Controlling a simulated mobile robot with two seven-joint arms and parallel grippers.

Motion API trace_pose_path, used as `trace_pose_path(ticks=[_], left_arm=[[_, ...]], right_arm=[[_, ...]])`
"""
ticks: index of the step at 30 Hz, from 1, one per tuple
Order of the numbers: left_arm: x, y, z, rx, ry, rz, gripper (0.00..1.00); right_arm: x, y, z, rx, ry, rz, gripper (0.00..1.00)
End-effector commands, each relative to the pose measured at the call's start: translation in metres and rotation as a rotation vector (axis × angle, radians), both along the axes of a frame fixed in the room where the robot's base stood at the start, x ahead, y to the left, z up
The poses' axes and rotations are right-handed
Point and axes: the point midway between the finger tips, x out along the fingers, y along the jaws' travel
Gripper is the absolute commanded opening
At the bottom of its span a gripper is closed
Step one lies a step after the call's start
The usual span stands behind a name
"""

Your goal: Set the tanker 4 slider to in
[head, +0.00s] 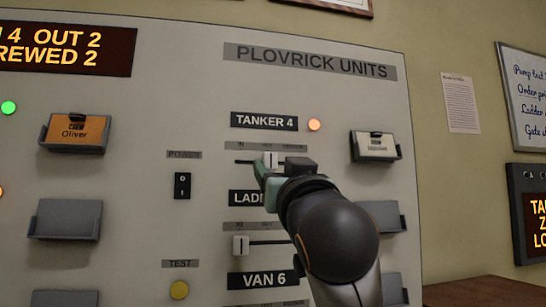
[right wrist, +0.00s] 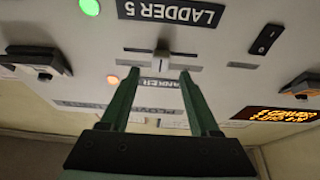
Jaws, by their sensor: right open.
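The tanker 4 slider has a white knob (head: 270,159) near the middle of its horizontal slot, below the TANKER 4 label (head: 264,120). A small "IN" marking shows above the slot's left end. An orange light (head: 314,125) glows beside the label. My right gripper (head: 276,170) is open in front of this slider and hides part of the slot. In the right wrist view, which shows the panel upside down, the knob (right wrist: 160,61) lies between and just beyond the open fingertips (right wrist: 159,76). I cannot tell whether they touch it. My left gripper is not in view.
Below is the ladder slider (head: 240,246), its knob at the left end. A black power switch (head: 182,186) and yellow test button (head: 179,290) are left. Card holders (head: 375,146) stick out on both sides. My right arm covers the panel's lower right.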

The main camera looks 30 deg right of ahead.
Motion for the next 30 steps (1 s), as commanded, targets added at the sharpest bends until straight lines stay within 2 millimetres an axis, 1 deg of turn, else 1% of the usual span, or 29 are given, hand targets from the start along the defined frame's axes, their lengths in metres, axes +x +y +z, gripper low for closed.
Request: trace_pose_path(ticks=[1, 3, 7, 12, 19, 30], left_arm=[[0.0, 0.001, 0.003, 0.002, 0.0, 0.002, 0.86], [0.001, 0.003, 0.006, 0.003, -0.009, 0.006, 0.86], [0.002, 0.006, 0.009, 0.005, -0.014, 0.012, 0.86], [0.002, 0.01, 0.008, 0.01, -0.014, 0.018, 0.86], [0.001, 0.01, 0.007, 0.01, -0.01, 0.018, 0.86], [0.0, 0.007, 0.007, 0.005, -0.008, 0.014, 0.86]], right_arm=[[0.009, -0.003, 0.005, -0.001, 0.003, -0.002, 0.62], [0.018, -0.005, 0.009, -0.001, 0.002, -0.002, 0.62], [0.03, -0.008, 0.013, -0.001, 0.002, -0.001, 0.62], [0.036, -0.009, 0.015, -0.001, 0.0, 0.001, 0.62], [0.036, -0.009, 0.015, -0.001, 0.0, 0.001, 0.61], [0.035, -0.009, 0.015, -0.002, -0.001, 0.001, 0.2]])
